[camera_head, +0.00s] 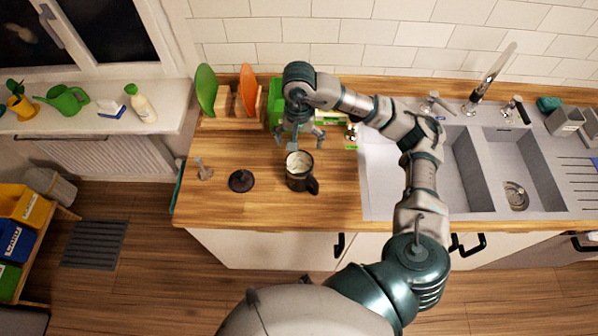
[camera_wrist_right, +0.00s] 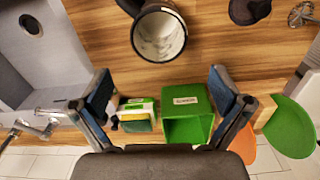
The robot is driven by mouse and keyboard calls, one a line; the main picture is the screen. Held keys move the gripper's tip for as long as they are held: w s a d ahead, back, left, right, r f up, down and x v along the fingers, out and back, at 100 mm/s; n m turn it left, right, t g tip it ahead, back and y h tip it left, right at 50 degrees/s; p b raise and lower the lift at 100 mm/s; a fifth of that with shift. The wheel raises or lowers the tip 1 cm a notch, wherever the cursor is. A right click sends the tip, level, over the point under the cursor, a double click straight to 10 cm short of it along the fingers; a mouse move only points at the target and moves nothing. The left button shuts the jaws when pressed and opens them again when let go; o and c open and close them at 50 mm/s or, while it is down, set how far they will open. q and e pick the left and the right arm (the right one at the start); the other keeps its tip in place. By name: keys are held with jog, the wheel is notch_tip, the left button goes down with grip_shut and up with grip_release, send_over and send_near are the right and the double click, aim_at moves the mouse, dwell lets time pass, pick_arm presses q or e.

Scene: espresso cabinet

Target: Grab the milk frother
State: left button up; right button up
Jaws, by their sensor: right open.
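The milk frother appears to be the dark jug (camera_head: 300,181) with a pale inside and a side handle, standing upright on the wooden counter. It also shows at the top of the right wrist view (camera_wrist_right: 186,36), partly cut off by the frame edge. My right gripper (camera_head: 305,139) is behind the jug in the head view, pointing down, open and empty. In the right wrist view its two fingers (camera_wrist_right: 161,88) are wide apart, with the jug ahead of them and not between them. My left gripper is not in view.
A green box (camera_wrist_right: 187,126) and sponges (camera_wrist_right: 137,115) lie near the fingers. A dark round tool (camera_head: 241,181) and a small metallic piece (camera_head: 203,169) are left of the jug. The sink (camera_head: 462,165) is right. The front counter is clear.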

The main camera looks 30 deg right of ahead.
aim_at(298, 158)
jog(key=f, duration=0.4)
jog(key=f+p, duration=0.1)
jog(key=f, duration=0.3)
jog(key=f+p, duration=0.1)
jog(key=f, duration=0.3)
jog(key=shift+s+a+f, duration=0.1)
jog(key=shift+s+f, duration=0.15)
jog(key=shift+s, duration=0.05)
jog(key=shift+f, duration=0.2)
jog(key=c, duration=1.3)
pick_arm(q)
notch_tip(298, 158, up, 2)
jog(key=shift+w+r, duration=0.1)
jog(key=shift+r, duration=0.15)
pick_arm(e)
jog(key=shift+c, duration=0.2)
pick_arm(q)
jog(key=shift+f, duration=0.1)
pick_arm(e)
jog(key=shift+w+r, duration=0.1)
jog(key=shift+r, duration=0.15)
